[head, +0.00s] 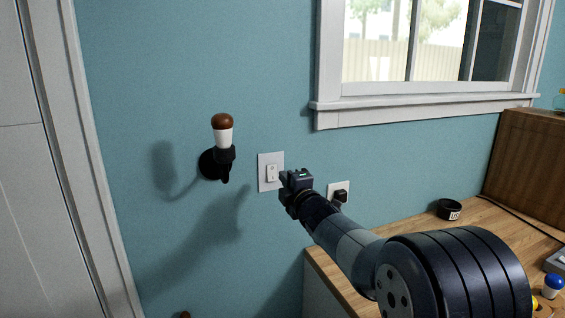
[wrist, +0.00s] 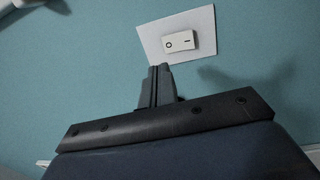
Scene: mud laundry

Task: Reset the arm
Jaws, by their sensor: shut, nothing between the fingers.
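My arm reaches out from the lower right in the head view, and my gripper (head: 285,181) is at the right edge of a white wall switch (head: 271,173). In the wrist view my gripper's fingers (wrist: 158,72) are together, with nothing between them. Their tips show just below the rocker of the switch (wrist: 180,41), over the lower edge of its plate. I cannot tell whether the fingertips touch the plate.
A wall lamp (head: 222,145) is left of the switch. A window (head: 430,40) is above, a white door (head: 35,150) at left.

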